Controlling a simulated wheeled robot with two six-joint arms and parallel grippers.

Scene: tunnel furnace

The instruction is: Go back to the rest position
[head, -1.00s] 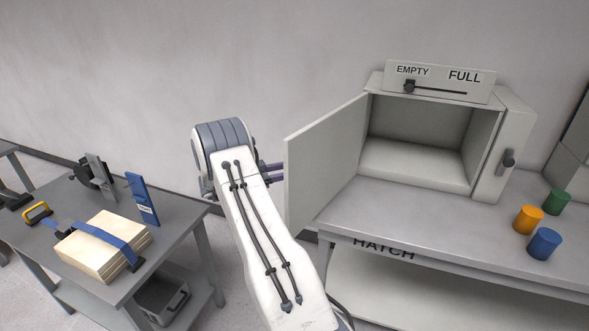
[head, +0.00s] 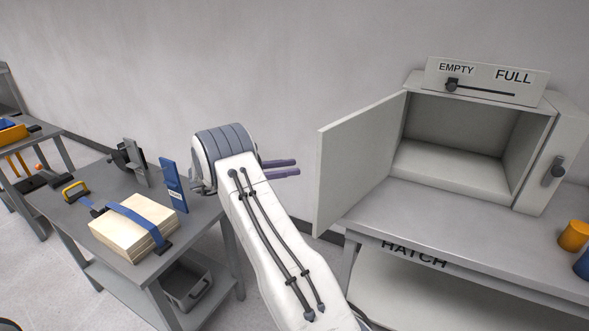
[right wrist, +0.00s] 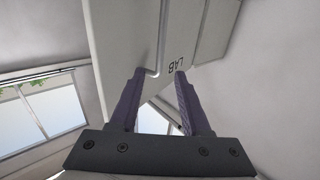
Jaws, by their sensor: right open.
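My right gripper (head: 280,169) is in the middle of the head view, at the end of my white arm, with its two purple fingers pointing right. The fingers are apart and nothing shows between them. They also show in the right wrist view (right wrist: 160,75), spread and empty, with a pale surface lettered "LAB" beyond them. In the head view the fingertips are left of the hatch's open door (head: 358,165), with a gap between. The hatch box (head: 565,130) stands open and its inside looks empty. My left gripper is not in view.
The hatch table (head: 440,215) holds an orange cylinder (head: 573,236) and a blue one (head: 582,265) at the right edge. The left table (head: 75,217) carries a strapped wooden stack (head: 130,240) and a blue upright plate (head: 173,185). A grey bin (head: 187,285) sits below.

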